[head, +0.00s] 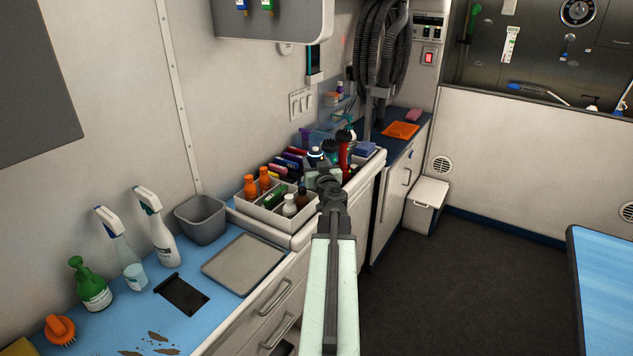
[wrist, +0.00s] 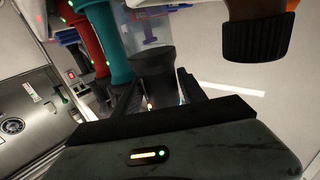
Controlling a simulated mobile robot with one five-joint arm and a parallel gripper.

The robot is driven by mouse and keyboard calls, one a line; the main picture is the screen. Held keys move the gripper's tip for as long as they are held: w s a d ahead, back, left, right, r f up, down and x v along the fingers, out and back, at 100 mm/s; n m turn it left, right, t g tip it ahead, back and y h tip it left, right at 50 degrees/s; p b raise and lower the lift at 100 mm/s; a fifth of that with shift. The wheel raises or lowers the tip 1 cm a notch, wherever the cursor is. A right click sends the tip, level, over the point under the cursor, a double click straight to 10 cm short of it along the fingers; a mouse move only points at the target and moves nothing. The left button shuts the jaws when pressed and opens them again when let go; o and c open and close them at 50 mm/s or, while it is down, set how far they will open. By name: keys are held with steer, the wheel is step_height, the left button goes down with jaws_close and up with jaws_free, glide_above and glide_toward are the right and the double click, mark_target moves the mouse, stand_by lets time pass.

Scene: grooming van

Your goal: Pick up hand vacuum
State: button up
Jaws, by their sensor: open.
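My gripper (head: 322,178) is at the counter in the head view, low over the far end of the crowded bins. In the wrist view its jaws (wrist: 158,88) are open, with a dark finger on each side. A black flared piece (wrist: 154,62) shows between and beyond the fingers; I cannot tell whether it touches them. It may be part of the hand vacuum, but I cannot identify the vacuum for certain. A red cylinder (head: 344,151) and a dark teal one stand close behind the gripper. They also show in the wrist view as red (wrist: 86,38) and teal (wrist: 115,45) shapes.
A white divided bin (head: 262,217) holds orange-topped bottles and other bottles left of my gripper. A grey tray (head: 243,263), a grey tub (head: 201,219) and spray bottles (head: 157,228) stand nearer. A black hose (head: 378,45) hangs behind. The floor at right is clear.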

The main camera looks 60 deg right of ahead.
steer(key=x, duration=0.3)
steer(key=shift+w+d+f, duration=0.15)
jaws_close()
step_height(320, 180, up, 10)
steer(key=p, duration=1)
